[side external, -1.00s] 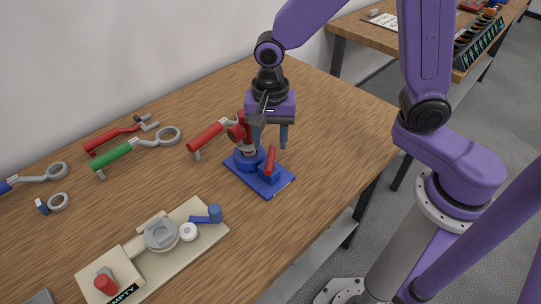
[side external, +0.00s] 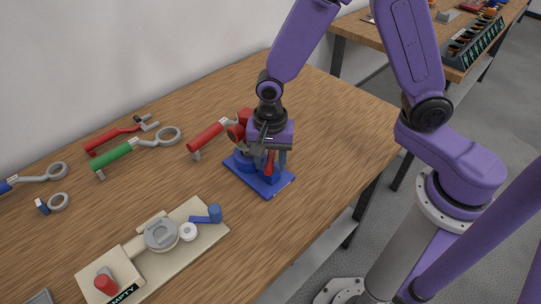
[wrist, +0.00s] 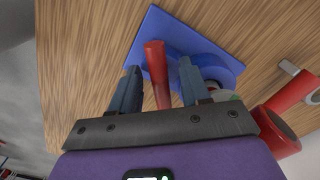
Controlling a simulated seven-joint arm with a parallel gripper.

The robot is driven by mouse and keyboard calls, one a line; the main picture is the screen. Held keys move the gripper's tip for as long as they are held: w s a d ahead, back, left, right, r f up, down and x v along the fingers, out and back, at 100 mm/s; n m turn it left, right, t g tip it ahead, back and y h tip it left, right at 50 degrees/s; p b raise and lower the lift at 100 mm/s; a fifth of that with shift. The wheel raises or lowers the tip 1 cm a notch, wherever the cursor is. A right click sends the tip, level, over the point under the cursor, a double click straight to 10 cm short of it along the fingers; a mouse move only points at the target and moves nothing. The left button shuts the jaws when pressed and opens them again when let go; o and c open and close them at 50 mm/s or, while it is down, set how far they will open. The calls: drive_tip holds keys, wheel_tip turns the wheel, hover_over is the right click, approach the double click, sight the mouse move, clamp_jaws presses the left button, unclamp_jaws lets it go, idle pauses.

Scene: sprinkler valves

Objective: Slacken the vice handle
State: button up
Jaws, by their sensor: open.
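The vice stands on a blue base plate (side external: 262,181) on the wooden table in the side view; the plate also shows in the wrist view (wrist: 150,30). Its red handle (wrist: 155,65) rises from the plate, and in the side view the handle (side external: 270,163) is partly covered by my gripper. My gripper (wrist: 155,75) is open, pointing down, with one finger on each side of the red handle. In the wrist view gaps show between the handle and both fingers. A red cylindrical part (side external: 236,132) sits at the vice's upper left.
Red-handled (side external: 208,136) and green-handled (side external: 118,155) tools lie left of the vice. A beige fixture (side external: 205,240) with a blue lever and an "EMPTY" label lies in front. The table to the right of the vice is clear.

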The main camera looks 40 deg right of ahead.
clamp_jaws()
drive_tip(key=shift+n, duration=1.7)
drive_tip(key=shift+n, duration=1.8)
drive_tip(key=shift+n, duration=1.2)
drive_tip(key=shift+o, duration=0.8)
unclamp_jaws()
